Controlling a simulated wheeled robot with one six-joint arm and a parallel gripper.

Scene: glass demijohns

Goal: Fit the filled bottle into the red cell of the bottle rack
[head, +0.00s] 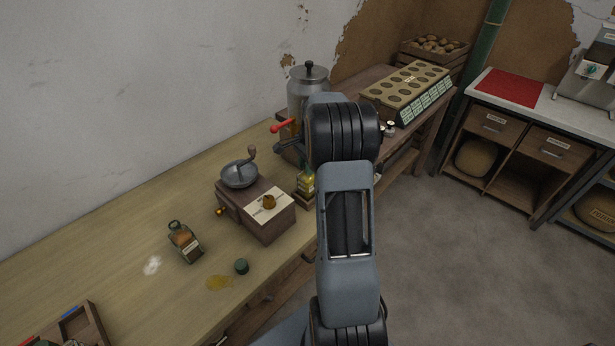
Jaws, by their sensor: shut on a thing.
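A small glass bottle with yellow liquid (306,180) stands upright on a small wooden block beside the grinder, with my arm just right of it. The bottle rack (90,323) is a wooden tray cut off at the lower left corner. A blue mark (69,312) shows on its edge. A bit of red (28,342) shows at the picture's bottom edge, but the red cell's inside is not visible. My arm rises through the middle of the view.
A metal urn (307,85) and a holed box (408,90) stand farther back. Bare bench lies at left.

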